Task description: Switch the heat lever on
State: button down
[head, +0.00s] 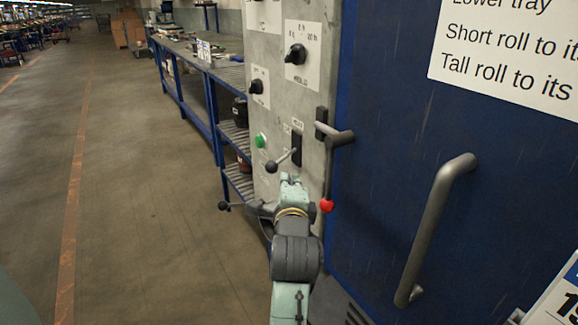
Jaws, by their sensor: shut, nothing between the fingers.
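A lever with a black ball knob (272,166) sticks out from a dark slot (297,147) on the grey control panel (275,100). Its ball points down and to the left. A small label above the slot is too small to read, so I cannot tell for sure that this is the heat lever. A second black ball lever (225,206) sticks out to the left lower down, its base partly hidden by my arm. My gripper (290,179) is shut and empty, just below the upper lever; its fingertips are hard to make out, and I cannot tell whether it touches anything.
A green button (260,140) and black rotary knobs (296,54) are on the panel. A grey door handle (435,225) stands out to the right. Blue workbenches (200,70) line the back; the left floor is clear.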

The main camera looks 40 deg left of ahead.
aim_at(282, 160)
jog(key=shift+p+x, duration=0.35)
jog(key=shift+x, duration=1.65)
